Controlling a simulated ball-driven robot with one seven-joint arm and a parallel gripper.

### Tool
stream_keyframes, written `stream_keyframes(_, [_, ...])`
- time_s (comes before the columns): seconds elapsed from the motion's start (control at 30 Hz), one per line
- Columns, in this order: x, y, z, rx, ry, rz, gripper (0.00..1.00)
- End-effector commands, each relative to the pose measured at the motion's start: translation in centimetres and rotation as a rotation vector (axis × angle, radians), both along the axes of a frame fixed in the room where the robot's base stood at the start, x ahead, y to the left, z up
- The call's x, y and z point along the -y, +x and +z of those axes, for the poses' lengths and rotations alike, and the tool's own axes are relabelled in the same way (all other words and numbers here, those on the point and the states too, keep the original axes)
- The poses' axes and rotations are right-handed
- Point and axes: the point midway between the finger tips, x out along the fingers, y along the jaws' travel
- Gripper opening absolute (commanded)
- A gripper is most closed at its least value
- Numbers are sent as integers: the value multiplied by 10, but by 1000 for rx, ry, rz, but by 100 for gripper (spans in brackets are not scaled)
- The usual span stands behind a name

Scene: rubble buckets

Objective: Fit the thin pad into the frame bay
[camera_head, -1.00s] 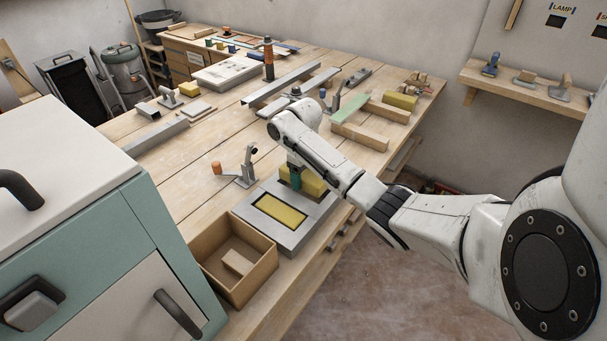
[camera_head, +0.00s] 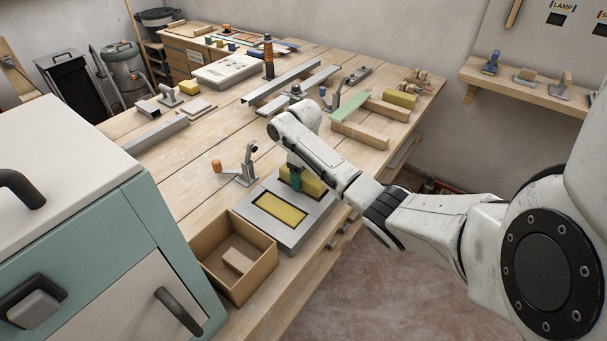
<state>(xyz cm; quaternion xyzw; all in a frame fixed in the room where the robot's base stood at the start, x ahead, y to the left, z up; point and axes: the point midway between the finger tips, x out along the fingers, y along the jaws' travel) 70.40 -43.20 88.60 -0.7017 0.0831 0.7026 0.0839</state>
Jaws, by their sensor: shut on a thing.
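A grey metal frame (camera_head: 262,221) lies on the near edge of the workbench. Its near bay holds a flat yellow pad (camera_head: 281,210), with a dark rim around it. My gripper (camera_head: 296,181), with teal fingers, points down over the far part of the frame. It is shut on a thicker-looking yellow pad (camera_head: 314,186), standing above the far bay. My arm partly covers that pad and the far bay, so I cannot tell whether the held pad touches the frame.
An open cardboard box (camera_head: 270,264) with a small wooden block stands against the frame's near left side. A toggle clamp (camera_head: 247,168) with an orange-tipped handle stands behind. Wooden bars (camera_head: 360,134) and another yellow block (camera_head: 400,99) lie farther right.

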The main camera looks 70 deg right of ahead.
Motion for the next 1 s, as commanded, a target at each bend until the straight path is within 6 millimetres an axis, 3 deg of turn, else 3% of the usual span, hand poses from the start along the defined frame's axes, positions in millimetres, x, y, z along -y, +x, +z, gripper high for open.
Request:
stream_keyframes(0.23, [0, 0, -9, -1, 0, 1, 36])
stream_keyframes(1.0, [0, 0, -8, 0, 0, 1, 36])
